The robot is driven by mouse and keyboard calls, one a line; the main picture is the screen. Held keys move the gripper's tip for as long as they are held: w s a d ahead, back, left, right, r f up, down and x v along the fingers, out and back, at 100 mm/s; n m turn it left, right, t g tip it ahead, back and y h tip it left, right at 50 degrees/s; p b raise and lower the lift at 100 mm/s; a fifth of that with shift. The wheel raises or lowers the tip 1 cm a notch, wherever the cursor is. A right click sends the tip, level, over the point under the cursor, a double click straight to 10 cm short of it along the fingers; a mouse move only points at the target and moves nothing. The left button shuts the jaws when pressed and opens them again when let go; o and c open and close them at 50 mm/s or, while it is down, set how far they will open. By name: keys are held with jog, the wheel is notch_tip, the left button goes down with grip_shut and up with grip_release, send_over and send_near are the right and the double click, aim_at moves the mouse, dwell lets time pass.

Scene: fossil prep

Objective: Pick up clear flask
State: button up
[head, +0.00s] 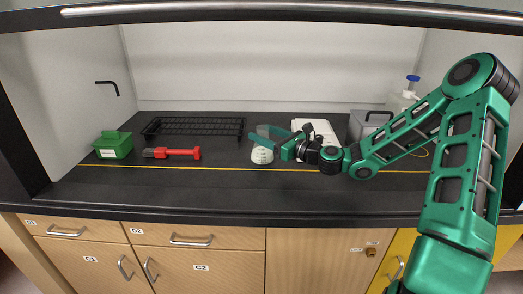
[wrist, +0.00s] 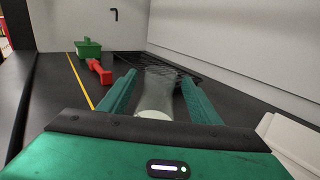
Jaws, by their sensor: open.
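The clear flask (head: 262,155) stands upright on the black bench top, just behind the yellow line. Its lower body is pale and whitish. In the head view my gripper (head: 264,137) reaches in from the right at the flask, and its fingers hide the flask's upper part. In the wrist view the flask (wrist: 155,95) is between the two green fingers of my gripper (wrist: 160,92). The gripper is open, with a gap visible between the flask and the fingers. The flask's base is partly hidden by the gripper body.
A black wire rack (head: 195,128) lies behind and left of the flask. A red-handled tool (head: 180,153) and a green box (head: 113,146) are further left. A white tray (head: 316,128) and a grey container (head: 367,124) stand to the right. The front bench strip is clear.

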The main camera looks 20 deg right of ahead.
jog(key=shift+w+a, duration=0.25)
jog(key=shift+w, duration=0.05)
grip_shut()
jog(key=shift+r, duration=0.1)
